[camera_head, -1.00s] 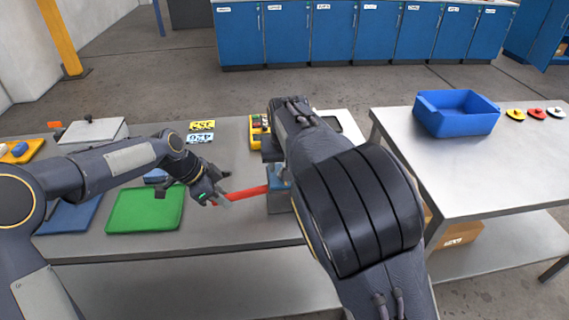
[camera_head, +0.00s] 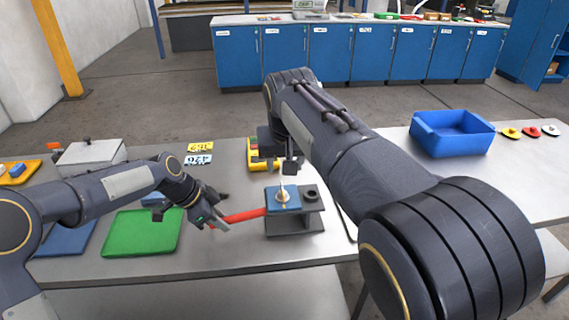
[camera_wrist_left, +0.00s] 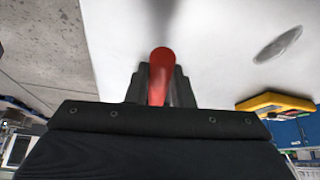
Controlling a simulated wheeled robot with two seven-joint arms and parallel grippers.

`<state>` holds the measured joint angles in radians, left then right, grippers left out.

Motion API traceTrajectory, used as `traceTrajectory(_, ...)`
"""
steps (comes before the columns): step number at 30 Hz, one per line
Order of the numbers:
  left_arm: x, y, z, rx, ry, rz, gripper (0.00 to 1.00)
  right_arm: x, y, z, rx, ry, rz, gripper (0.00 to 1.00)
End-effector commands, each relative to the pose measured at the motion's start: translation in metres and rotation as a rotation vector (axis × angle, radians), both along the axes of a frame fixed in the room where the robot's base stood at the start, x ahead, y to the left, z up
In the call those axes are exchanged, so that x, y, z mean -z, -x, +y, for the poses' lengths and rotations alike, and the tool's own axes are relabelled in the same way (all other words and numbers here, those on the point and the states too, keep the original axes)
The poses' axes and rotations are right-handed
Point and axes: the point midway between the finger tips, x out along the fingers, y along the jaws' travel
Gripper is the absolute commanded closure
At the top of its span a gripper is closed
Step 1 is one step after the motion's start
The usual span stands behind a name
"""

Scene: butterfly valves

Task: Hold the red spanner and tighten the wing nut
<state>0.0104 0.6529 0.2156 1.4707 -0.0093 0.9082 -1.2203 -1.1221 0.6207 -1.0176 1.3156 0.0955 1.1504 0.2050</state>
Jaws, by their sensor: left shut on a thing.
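My left gripper (camera_head: 214,216) is shut on the red spanner (camera_head: 245,215) near its left end. In the left wrist view the red handle (camera_wrist_left: 160,72) stands between the two dark fingers. The spanner reaches right to a small blue-topped block (camera_head: 271,200) on a grey stand; its far end is hidden there. The wing nut (camera_head: 282,191), pale and upright, sits on top of that block. My right gripper (camera_head: 280,155) is above and behind the block, pointing down, apart from the nut. Its fingers are dark and small, so their opening is unclear.
A green tray (camera_head: 143,231) and a lidded grey box (camera_head: 91,156) lie left of my left gripper. A yellow device (camera_head: 256,155) is behind the block. A blue bin (camera_head: 452,133) stands on the right table. My right arm covers much of the table's right side.

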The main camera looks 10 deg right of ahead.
Motion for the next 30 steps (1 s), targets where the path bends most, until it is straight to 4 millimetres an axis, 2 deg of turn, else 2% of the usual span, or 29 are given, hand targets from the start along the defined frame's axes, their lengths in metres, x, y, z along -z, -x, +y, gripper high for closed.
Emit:
traceTrajectory(1,0.0,0.0,0.0,0.0,0.0,0.0,0.77,0.0,0.0,0.0,0.0,0.0,0.0,0.55)
traceTrajectory(5,0.0,0.0,0.0,0.0,0.0,0.0,0.6,0.0,0.0,0.0,0.0,0.0,0.0,0.55)
traceTrajectory(16,-0.004,0.0,0.0,0.0,0.0,-0.001,0.6,-0.002,0.0,0.0,0.0,0.0,0.0,0.55)
traceTrajectory(30,-0.041,0.0,0.0,0.0,0.0,-0.001,0.6,-0.026,0.0,0.0,0.0,0.0,0.0,0.55)
